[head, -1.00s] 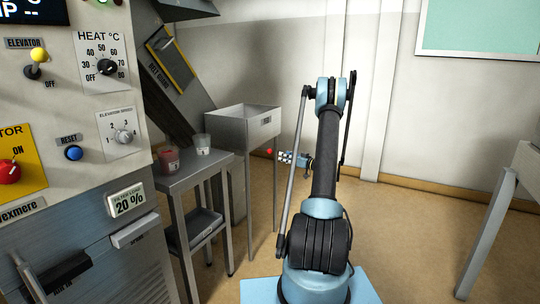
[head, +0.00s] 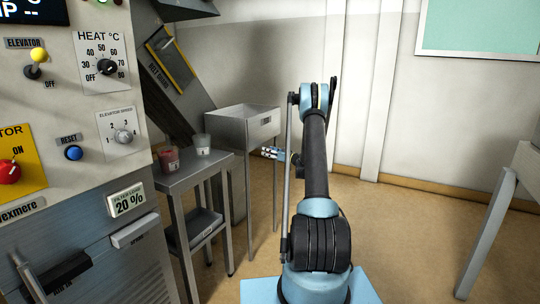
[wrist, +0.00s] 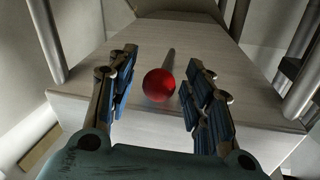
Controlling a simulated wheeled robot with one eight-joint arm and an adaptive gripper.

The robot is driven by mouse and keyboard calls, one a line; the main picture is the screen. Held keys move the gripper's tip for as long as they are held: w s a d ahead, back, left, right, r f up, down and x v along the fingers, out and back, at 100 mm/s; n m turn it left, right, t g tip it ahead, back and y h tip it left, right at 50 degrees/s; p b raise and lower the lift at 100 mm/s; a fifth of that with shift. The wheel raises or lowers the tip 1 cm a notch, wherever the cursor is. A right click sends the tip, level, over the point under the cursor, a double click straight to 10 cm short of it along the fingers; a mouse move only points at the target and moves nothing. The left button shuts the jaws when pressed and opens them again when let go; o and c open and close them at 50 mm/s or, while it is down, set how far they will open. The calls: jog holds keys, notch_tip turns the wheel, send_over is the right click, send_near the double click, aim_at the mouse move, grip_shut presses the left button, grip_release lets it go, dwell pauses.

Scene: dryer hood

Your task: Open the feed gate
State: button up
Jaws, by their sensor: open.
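A red ball knob (wrist: 159,85) on a thin grey rod shows in the wrist view, in front of a pale metal surface. My gripper (wrist: 161,64) is open, with one finger on each side of the knob and a gap visible on both sides. In the head view my gripper (head: 272,153) is beside the lower part of the metal bin (head: 243,125), its fingers pointing left. The knob is not visible there. I cannot make out the gate plate itself.
A metal side table (head: 190,175) with a red cup (head: 169,160) and a clear cup (head: 203,144) stands left of the bin. The control panel (head: 75,110) fills the left side. A thin bin leg (head: 276,195) stands near my gripper.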

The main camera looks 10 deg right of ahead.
jog(key=shift+c, duration=0.2)
grip_shut()
jog(key=v, duration=0.5)
jog(key=shift+w+d, duration=0.15)
jog(key=shift+d, duration=0.4)
jog(key=shift+o, duration=0.2)
grip_release()
